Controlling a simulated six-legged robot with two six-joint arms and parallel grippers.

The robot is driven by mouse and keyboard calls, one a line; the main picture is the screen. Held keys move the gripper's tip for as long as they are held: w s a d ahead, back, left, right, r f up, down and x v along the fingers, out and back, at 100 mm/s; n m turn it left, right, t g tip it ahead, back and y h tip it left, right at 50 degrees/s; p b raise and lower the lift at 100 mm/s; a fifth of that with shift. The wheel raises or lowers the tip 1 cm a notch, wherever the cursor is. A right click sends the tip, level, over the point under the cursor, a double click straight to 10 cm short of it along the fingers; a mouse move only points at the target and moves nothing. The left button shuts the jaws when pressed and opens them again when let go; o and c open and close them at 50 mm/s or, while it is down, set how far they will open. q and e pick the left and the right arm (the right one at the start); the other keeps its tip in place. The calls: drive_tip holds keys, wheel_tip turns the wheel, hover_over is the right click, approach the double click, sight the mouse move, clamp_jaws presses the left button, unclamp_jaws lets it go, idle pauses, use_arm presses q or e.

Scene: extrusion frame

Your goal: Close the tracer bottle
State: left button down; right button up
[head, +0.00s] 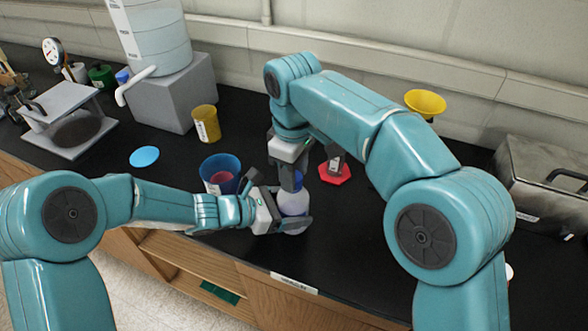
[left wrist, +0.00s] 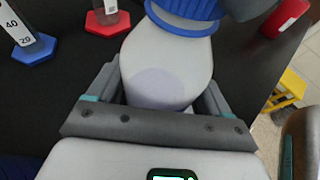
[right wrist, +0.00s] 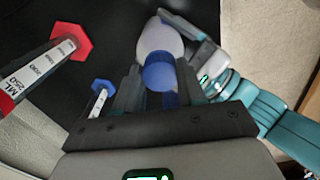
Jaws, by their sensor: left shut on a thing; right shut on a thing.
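The tracer bottle (head: 292,201) is pale and rounded and stands near the bench's front edge. My left gripper (head: 288,219) is shut around its body, with a finger on each side, as the left wrist view shows of the bottle (left wrist: 163,70). My right gripper (head: 291,180) is above it, pointing down, and shut on the blue cap (right wrist: 160,75). The cap is at the bottle's top, in line with the bottle (right wrist: 160,38) in the right wrist view. A blue ring (left wrist: 185,18) shows at the bottle's top in the left wrist view. I cannot tell how tightly the cap sits.
A red-footed cylinder (head: 335,172) stands just right of the grippers. A blue cup (head: 221,167) stands close on the left, with a yellow cup (head: 206,123) and a flat blue disc (head: 144,156) beyond. A steel box (head: 545,180) is at the right. The front middle bench is clear.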

drive_tip(key=m, duration=0.5)
drive_tip(key=shift+w+f, duration=0.1)
drive_tip(key=shift+w, duration=0.1)
drive_tip(key=m, duration=0.2)
drive_tip(key=shift+a+m, duration=0.1)
drive_tip(key=shift+m, duration=0.3)
drive_tip(key=m, duration=0.5)
drive_tip(key=shift+s+a, duration=0.1)
drive_tip(key=m, duration=0.5)
drive_tip(key=shift+a, duration=0.1)
drive_tip(key=m, duration=0.5)
drive_tip(key=shift+w+m, duration=0.3)
drive_tip(key=shift+m, duration=0.1)
drive_tip(key=m, duration=1)
drive_tip(key=shift+w, duration=0.15)
drive_tip(key=m, duration=0.4)
drive_tip(key=shift+d, duration=0.25)
